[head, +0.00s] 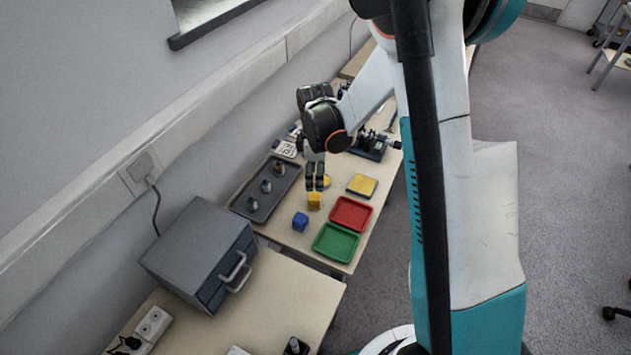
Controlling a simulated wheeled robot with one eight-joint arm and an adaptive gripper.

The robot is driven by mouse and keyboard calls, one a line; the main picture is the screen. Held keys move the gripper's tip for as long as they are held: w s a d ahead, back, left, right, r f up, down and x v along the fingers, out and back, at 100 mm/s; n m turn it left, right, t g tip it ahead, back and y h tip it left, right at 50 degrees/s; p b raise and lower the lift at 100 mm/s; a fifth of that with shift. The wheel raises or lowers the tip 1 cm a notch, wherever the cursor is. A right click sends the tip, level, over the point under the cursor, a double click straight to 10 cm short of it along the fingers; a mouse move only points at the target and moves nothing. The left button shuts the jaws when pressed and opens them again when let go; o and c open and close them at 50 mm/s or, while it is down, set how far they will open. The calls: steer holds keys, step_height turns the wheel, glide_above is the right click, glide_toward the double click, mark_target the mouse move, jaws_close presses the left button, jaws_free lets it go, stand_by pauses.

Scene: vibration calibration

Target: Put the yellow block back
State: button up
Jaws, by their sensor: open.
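The yellow block (314,201) is on the light wooden table in the head view, directly below my gripper (315,187) in the picture. My gripper points down and is open. Its fingertips are at the block's top edge; I cannot tell whether they touch it.
A blue block (300,221) sits left of the red tray. A dark tray (285,191) with metal weights lies at the left. Another yellow object (327,181) is partly hidden behind the gripper. A grey drawer cabinet (200,255) stands on the nearer table. Dark equipment (369,146) stands farther back.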

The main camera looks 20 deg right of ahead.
steer(key=s+r+m+t, duration=0.25)
steer(key=s+r, duration=0.25)
steer(key=r, duration=0.4)
steer(key=s+r+m+t, duration=0.1)
steer(key=s+r+m, duration=0.3)
steer(key=r, duration=0.6)
steer(key=s+r+m+t, duration=0.3)
steer(key=s+r+m, duration=0.2)
steer(key=s, duration=0.8)
steer(key=shift+a+m+t, duration=0.2)
steer(key=shift+m+t, duration=0.15)
steer(key=shift+m, duration=0.7)
